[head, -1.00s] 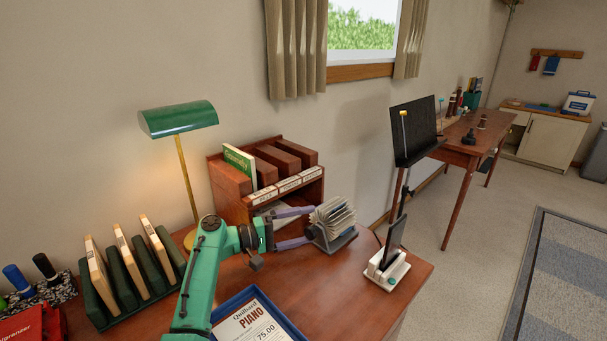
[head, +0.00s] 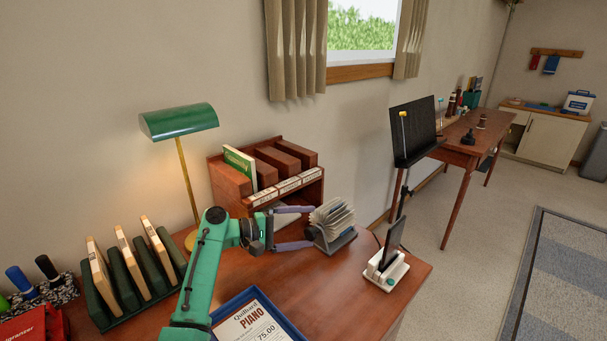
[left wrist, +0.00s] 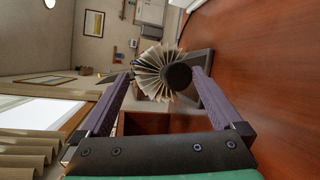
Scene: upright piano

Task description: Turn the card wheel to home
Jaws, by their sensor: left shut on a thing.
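The card wheel (head: 333,219), a fan of cream cards on a dark stand (head: 338,241), is near the back right of the wooden desk. My left gripper (head: 312,227) reaches it from the left, its purple fingers on either side of its near end. In the left wrist view the cards (left wrist: 154,72) spread behind a round dark knob (left wrist: 177,76), which lies between the fingers (left wrist: 163,77). The gripper is shut on the card wheel; the exact contact is hard to see. My right gripper is not in view.
A wooden organiser (head: 232,184) stands behind the arm, with a green lamp (head: 178,121) to its left. A dark device on a white base (head: 387,274) stands right of the wheel. A blue tray (head: 290,328) lies in front. Bare desk lies between tray and wheel.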

